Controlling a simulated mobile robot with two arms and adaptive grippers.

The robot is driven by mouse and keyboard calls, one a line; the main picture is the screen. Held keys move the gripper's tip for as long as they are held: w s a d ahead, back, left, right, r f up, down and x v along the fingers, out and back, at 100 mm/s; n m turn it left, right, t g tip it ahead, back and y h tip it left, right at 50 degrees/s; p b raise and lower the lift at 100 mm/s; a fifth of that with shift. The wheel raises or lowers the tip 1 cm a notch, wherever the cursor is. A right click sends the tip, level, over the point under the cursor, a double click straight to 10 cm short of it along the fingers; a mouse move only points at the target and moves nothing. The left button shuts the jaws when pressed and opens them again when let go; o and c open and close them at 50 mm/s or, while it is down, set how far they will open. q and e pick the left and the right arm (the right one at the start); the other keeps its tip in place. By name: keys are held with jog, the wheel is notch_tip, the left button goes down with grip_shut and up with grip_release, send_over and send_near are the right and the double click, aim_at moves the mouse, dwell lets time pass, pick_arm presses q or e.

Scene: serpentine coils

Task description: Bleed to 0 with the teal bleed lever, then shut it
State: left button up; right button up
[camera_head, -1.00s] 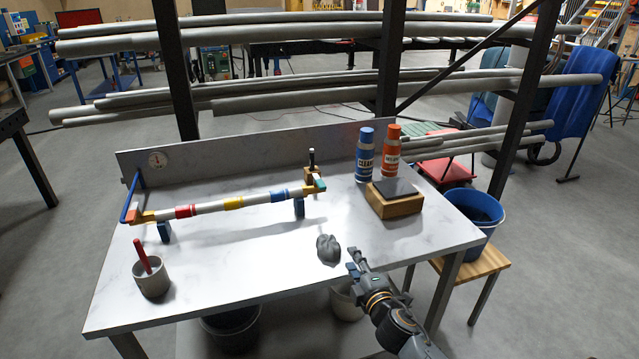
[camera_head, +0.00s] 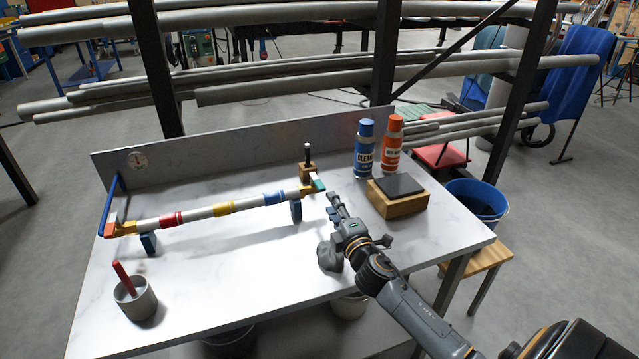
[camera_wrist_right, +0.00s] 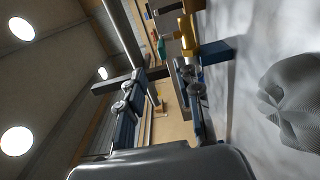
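The teal bleed lever (camera_head: 319,185) sits at the right end of the pipe (camera_head: 240,207), beside a brass block with a black-tipped upright stem (camera_head: 308,156). It also shows small in the right wrist view (camera_wrist_right: 161,49). My right gripper (camera_head: 332,204) is just in front and to the right of the lever, apart from it. Its two fingers (camera_wrist_right: 160,80) are spread with nothing between them. My left gripper is not in view.
A grey lump (camera_head: 328,255) lies beside my right wrist. A wooden block with a dark top (camera_head: 398,202) and two spray cans (camera_head: 364,150) stand to the right. A cup with a red stick (camera_head: 135,301) stands front left. The front middle of the table (camera_head: 230,280) is clear.

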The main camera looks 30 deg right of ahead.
aim_at(323, 191)
jog(key=x, duration=0.6)
jog(key=shift+w+d+f, duration=0.1)
jog(key=shift+f, duration=0.05)
jog(key=x, duration=0.3)
jog(key=shift+w, duration=0.45)
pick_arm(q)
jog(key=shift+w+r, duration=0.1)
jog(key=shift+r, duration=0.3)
pick_arm(e)
grip_shut()
pick_arm(q)
jog(key=shift+p, duration=0.3)
